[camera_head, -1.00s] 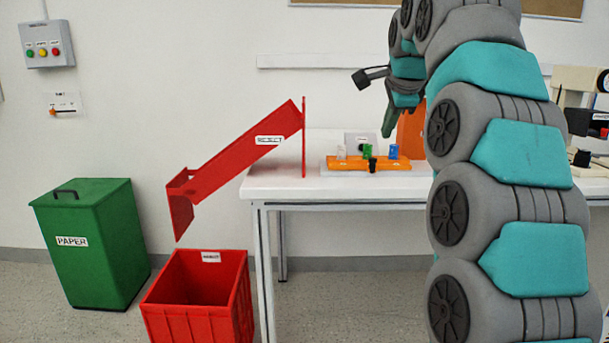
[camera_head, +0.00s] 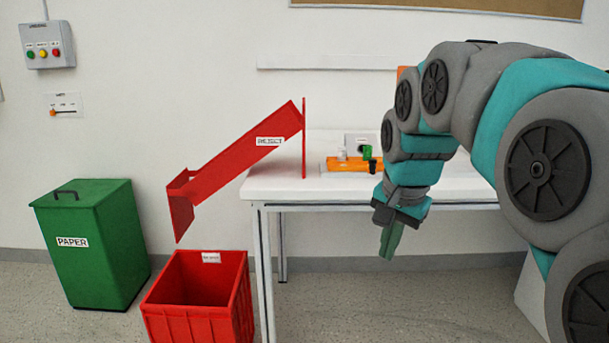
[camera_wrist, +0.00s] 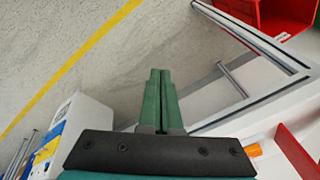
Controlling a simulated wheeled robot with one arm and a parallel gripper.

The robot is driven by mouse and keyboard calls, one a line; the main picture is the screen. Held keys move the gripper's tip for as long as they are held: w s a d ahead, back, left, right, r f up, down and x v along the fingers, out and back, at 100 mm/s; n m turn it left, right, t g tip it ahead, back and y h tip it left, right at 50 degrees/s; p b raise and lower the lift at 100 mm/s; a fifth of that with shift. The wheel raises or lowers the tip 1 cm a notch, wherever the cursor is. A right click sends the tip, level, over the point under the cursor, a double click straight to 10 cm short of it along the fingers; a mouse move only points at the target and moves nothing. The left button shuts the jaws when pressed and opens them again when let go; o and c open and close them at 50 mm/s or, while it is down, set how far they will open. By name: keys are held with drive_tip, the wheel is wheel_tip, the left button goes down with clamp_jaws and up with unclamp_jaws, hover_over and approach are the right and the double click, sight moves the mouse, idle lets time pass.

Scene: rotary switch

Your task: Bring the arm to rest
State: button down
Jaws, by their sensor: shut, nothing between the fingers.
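My gripper (camera_head: 390,240) hangs in front of the white table, its green fingers pointing down and just below the tabletop's front edge. In the wrist view the two green fingers (camera_wrist: 160,80) lie side by side, shut, with nothing between them. Below them the wrist view shows the floor and part of the table frame. My arm comes in from the right and hides the right part of the table.
The white table (camera_head: 275,186) holds an orange fixture (camera_head: 345,164) with small coloured parts and a red chute (camera_head: 245,150). A red crate (camera_head: 190,318) and a green paper bin (camera_head: 90,265) stand on the floor at left. A switch panel (camera_head: 47,45) is on the wall.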

drive_tip(key=s+f+n+g, duration=0.1)
drive_tip(key=s+f+n, duration=0.1)
drive_tip(key=s+f, duration=0.4)
drive_tip(key=s+f+n+g, duration=0.2)
drive_tip(key=s+f, duration=0.5)
drive_tip(key=s, duration=0.6)
drive_tip(key=s+f+n+g, duration=0.2)
drive_tip(key=s+f+n, duration=0.2)
drive_tip(key=s+f, duration=0.3)
drive_tip(key=s, duration=0.2)
drive_tip(key=shift+s+d, duration=0.25)
drive_tip(key=shift+s, duration=0.05)
